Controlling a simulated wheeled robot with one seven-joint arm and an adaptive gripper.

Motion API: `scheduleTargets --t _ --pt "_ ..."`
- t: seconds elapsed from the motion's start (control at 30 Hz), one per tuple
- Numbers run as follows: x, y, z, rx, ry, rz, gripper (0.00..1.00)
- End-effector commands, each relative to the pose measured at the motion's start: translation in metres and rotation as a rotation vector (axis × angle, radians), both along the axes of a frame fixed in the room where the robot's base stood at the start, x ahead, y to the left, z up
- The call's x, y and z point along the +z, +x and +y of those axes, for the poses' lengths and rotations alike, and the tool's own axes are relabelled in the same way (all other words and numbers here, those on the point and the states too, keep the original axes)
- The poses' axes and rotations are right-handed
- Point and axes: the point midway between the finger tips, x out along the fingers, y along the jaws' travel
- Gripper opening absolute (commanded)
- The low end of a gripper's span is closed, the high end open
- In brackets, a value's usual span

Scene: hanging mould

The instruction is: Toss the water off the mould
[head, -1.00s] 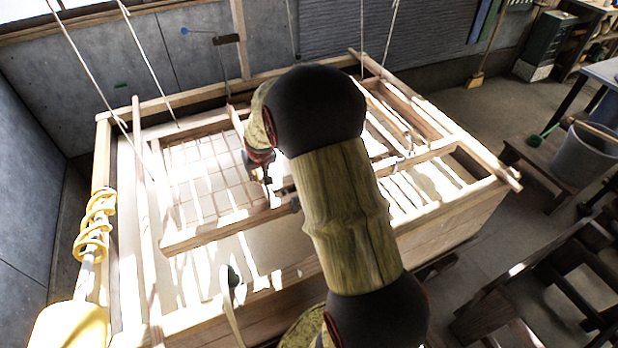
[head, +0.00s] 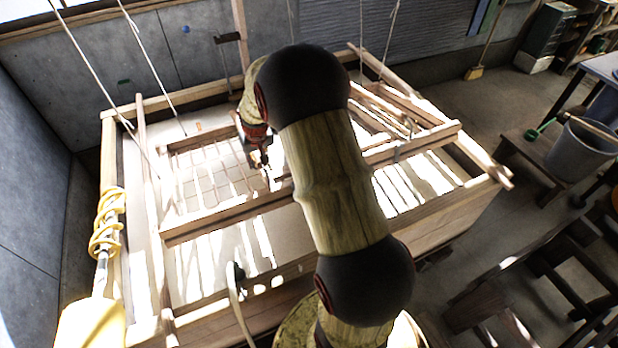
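The mould is a pale wooden frame (head: 225,215) with a grid inside. It hangs by ropes (head: 152,65) over a large wooden vat (head: 450,215). My arm crosses the middle of the head view and hides the mould's centre. My gripper (head: 262,161) is small, dark and red, and points down over the mould's grid, left of my arm. Its fingers are too small and shaded to show whether they hold anything. Bright white patches of glare lie across the mould and vat, and I cannot tell whether water lies on the mould.
A yellow coiled object (head: 105,225) stands at the vat's left edge. A grey bucket (head: 580,150) rests on a low bench at right. A dark wooden rack (head: 560,270) stands at lower right. Grey walls close off the left and back. Bare floor shows right of the vat.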

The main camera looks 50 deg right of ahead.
Motion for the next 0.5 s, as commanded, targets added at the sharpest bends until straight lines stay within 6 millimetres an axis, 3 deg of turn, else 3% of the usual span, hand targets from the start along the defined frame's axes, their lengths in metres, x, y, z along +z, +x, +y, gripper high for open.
scheduleTargets --t 0.07,0.5 --pt "0.005 0.004 -0.002 -0.001 -0.007 -0.015 0.00" --pt "-0.021 -0.004 0.002 -0.001 -0.056 -0.117 0.00"
